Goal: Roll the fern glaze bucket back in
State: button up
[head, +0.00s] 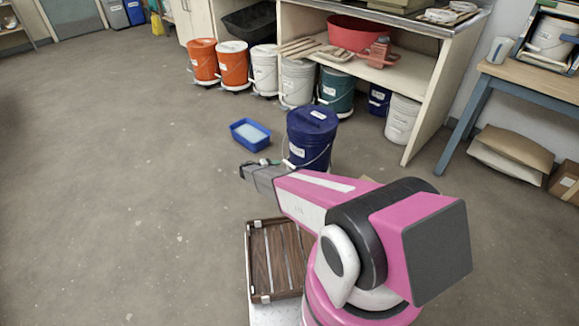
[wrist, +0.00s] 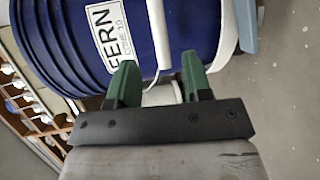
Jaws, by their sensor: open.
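The fern glaze bucket (head: 310,140) is dark blue with a lid. It stands upright on the open floor, in front of the shelf. In the wrist view its blue side (wrist: 185,30) fills the top, with a label reading FERN and a cone number. A white bail comes down from it to a pale grip (wrist: 162,94) between my green fingers. My gripper (wrist: 159,63) is open, with a finger on either side of the bail, close against the bucket. In the head view my gripper's fingers are small and hard to make out.
A blue tray (head: 250,134) with pale contents lies left of the bucket. Orange, white, grey and teal buckets (head: 334,88) line the shelf front. A small blue bucket (head: 379,100) and a white one (head: 402,120) stand under the shelf. Floor at left is clear.

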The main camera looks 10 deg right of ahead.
aim_at(288, 164)
jog(key=x, duration=0.8)
jog(key=shift+d, duration=0.25)
grip_shut()
